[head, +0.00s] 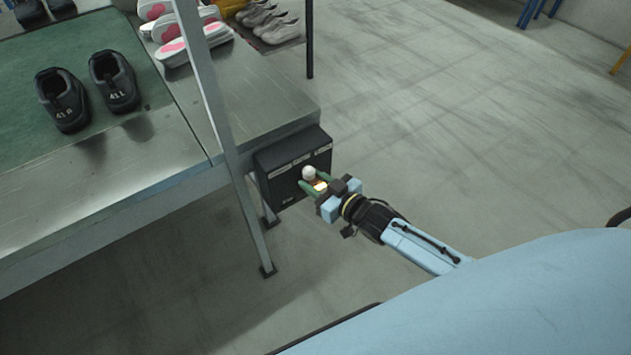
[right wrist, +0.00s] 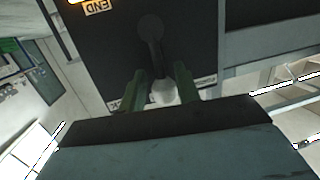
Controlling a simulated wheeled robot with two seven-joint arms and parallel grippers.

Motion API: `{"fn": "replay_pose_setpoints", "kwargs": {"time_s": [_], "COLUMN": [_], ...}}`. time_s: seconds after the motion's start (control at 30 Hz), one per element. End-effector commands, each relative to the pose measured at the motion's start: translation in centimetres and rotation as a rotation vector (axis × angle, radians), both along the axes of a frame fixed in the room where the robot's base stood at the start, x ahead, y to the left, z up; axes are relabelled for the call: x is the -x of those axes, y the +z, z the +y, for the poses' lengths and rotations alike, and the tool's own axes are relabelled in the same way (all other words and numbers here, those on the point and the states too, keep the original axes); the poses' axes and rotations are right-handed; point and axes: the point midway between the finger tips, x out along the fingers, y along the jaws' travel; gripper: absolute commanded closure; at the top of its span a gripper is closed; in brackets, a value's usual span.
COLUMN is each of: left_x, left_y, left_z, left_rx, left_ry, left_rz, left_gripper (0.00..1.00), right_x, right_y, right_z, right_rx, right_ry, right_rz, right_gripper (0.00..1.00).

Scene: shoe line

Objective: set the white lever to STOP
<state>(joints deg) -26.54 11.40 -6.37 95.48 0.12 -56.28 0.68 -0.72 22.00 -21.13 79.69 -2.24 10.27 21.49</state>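A dark control box (head: 292,165) is fixed at the end of the steel line, with small labels along its top edge. Its lever has a white ball knob (head: 308,172). In the right wrist view the lever's dark arm (right wrist: 155,50) runs from a round hub to the white knob (right wrist: 163,92). My right gripper (head: 313,182) is at the knob, with one green finger on each side of it. The fingers (right wrist: 160,85) are apart, and a thin gap shows beside the knob; no firm grip shows. I cannot read STOP on any label. My left gripper is out of view.
A steel post (head: 215,100) stands just left of the box. Two dark shoes (head: 88,92) are on the green belt (head: 150,75). White and pink shoes (head: 172,30) lie farther back. The floor to the right is clear.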

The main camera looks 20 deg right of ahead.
Motion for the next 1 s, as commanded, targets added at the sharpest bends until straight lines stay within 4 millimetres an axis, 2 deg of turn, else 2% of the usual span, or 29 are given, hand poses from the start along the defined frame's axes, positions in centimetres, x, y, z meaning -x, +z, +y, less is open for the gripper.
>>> {"fn": "replay_pose_setpoints", "kwargs": {"time_s": [0.17,0.27,0.7,1.0], "left_x": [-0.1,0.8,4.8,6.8], "left_y": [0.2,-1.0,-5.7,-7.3], "left_z": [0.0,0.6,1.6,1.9], "left_rx": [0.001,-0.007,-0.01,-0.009], "left_ry": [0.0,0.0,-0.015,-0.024], "left_rz": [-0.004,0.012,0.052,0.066], "left_gripper": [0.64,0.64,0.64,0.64], "right_x": [0.5,1.5,8.8,12.1], "right_y": [-0.1,0.0,1.4,2.0], "right_z": [-0.1,-0.5,-3.2,-4.4], "right_rx": [0.001,0.001,0.001,0.001], "right_ry": [0.0,0.0,0.0,0.0], "right_rz": [0.005,0.007,0.006,0.0], "right_gripper": [0.68,0.68,0.68,0.68]}}
